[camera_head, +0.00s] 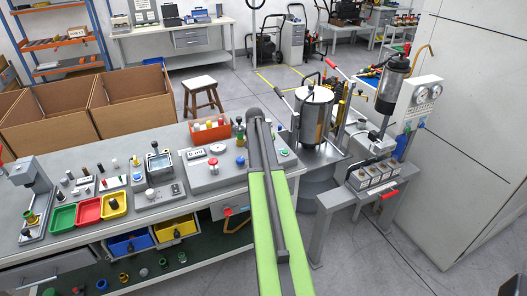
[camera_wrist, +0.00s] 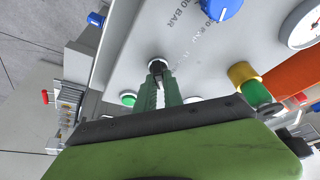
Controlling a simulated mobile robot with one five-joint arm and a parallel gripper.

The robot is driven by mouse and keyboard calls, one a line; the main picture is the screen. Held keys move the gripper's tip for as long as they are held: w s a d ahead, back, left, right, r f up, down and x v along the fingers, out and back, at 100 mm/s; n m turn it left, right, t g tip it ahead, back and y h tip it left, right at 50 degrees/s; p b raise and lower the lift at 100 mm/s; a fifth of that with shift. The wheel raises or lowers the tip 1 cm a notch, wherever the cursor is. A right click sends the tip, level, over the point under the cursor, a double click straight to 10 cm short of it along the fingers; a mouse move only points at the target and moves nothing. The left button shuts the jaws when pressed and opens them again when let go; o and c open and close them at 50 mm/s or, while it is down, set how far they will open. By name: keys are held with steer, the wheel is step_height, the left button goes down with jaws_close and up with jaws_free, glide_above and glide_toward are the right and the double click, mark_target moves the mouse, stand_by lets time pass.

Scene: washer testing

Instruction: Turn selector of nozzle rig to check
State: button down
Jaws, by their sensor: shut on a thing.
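In the wrist view a small black selector knob (camera_wrist: 157,64) with a pale ring stands on a light grey panel (camera_wrist: 190,70) with "BAR" lettering. My gripper (camera_wrist: 158,76) has its green fingers closed on this knob. Its pointer direction and position labels are hidden or too small to read. In the head view my arm reaches over the grey bench and covers the gripper and the knob.
Near the knob are a green button (camera_wrist: 128,99), a blue knob (camera_wrist: 221,8), a gauge (camera_wrist: 305,24) and a yellow-and-green fitting (camera_wrist: 252,84). The head view shows a red bin (camera_head: 211,132) and a steel tank (camera_head: 314,115) near my arm.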

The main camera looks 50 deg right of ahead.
steer(key=shift+a, duration=0.15)
steer(key=c, duration=1.5)
jaws_free()
steer(key=shift+o, duration=0.2)
steer(key=p+v, duration=1.6)
steer(key=v, duration=0.1)
steer(key=shift+r, duration=0.15)
steer(key=shift+w, duration=0.15)
